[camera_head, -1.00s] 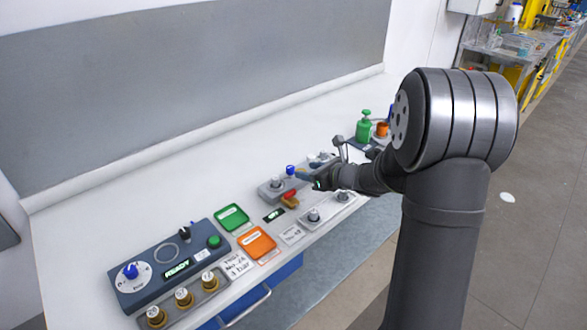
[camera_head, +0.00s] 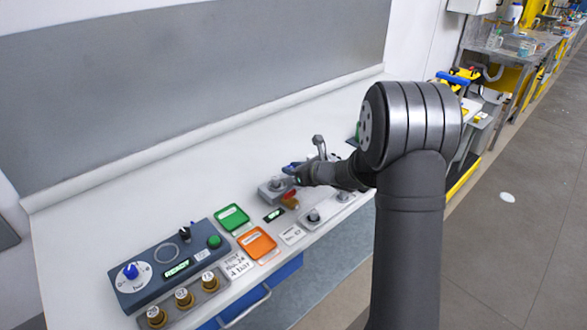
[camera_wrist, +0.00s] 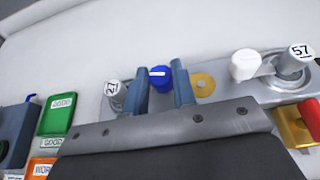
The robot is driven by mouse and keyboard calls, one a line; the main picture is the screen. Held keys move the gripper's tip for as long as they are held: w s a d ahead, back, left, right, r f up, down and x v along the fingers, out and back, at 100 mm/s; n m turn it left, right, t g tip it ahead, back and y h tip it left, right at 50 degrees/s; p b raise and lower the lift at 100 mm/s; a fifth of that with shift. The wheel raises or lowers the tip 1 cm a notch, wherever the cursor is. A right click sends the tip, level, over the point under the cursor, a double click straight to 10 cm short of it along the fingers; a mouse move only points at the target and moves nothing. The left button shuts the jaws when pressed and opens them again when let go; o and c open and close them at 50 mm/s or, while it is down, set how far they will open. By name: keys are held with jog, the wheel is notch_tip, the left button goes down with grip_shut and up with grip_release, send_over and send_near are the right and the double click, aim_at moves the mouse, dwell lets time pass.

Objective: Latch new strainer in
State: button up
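A blue knob (camera_wrist: 160,77) with a white line stands on a grey station in the wrist view. My gripper (camera_wrist: 162,88) has its two blue-grey fingers on either side of the knob, with a small gap at the left; contact at the right is unclear. A white cylinder marked 27 (camera_wrist: 115,93) is left of the fingers. A brass disc (camera_wrist: 203,85) lies to their right.
A red and yellow piece (camera_wrist: 308,124) sits at the right edge of the wrist view. Green (camera_head: 231,217) and orange (camera_head: 257,243) trays lie left of the station. A blue-grey panel (camera_head: 172,262) reading READY is farther left.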

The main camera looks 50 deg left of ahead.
jog(key=shift+w+g, duration=0.1)
jog(key=shift+g, duration=0.2)
jog(key=shift+c, duration=0.4)
jog(key=shift+w+n+g+h, duration=0.1)
jog(key=shift+n+g+h, duration=0.2)
jog(key=shift+n+g, duration=1.1)
jog(key=o, duration=1)
jog(key=v, duration=1.7)
jog(key=shift+d+r, duration=0.15)
